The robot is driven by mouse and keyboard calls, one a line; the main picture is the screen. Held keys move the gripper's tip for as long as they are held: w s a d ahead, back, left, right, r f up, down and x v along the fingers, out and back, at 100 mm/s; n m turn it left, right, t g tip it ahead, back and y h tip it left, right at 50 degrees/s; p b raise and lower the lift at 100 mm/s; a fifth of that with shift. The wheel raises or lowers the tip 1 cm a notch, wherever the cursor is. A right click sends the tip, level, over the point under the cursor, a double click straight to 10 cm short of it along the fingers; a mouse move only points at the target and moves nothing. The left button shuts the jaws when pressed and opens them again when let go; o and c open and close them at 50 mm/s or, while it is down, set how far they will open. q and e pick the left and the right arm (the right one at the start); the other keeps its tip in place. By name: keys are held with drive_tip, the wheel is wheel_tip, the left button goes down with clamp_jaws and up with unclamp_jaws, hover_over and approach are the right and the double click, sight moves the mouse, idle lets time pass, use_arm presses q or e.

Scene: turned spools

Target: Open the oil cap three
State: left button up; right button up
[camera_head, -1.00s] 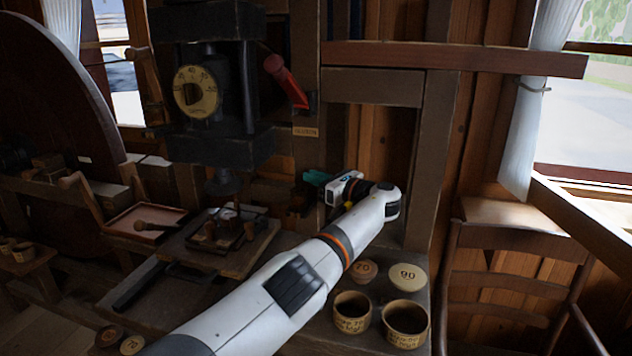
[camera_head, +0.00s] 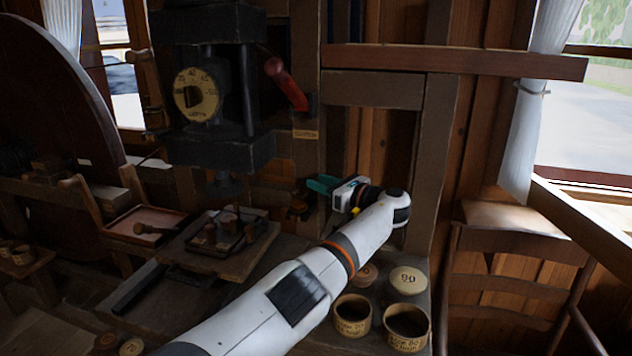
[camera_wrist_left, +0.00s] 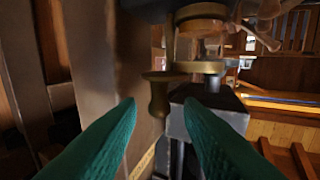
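My left gripper (camera_head: 322,184) has teal fingers pointing left, beside the dark press frame at the wall. In the left wrist view its two fingers (camera_wrist_left: 160,104) are apart, with clear space between them. A small brass-brown knob (camera_wrist_left: 158,94) with a flat top shows beyond and between the fingertips; I cannot tell if they touch it. Brass round fittings (camera_wrist_left: 200,67) sit above and right of it, over a grey metal block (camera_wrist_left: 215,108). No marking shows which of these is oil cap three. My right gripper is not in view.
The press (camera_head: 215,145) has a round dial and a red-handled lever (camera_head: 285,85). Two labelled pots (camera_head: 352,314) stand on the bench under my left arm, with lids behind them, one marked 90 (camera_head: 407,279). A chair (camera_head: 510,275) stands at right.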

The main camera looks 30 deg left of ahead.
use_arm(q)
drive_tip(key=s+d+b, duration=0.1)
drive_tip(key=d, duration=0.8)
drive_tip(key=shift+s+d, duration=0.35)
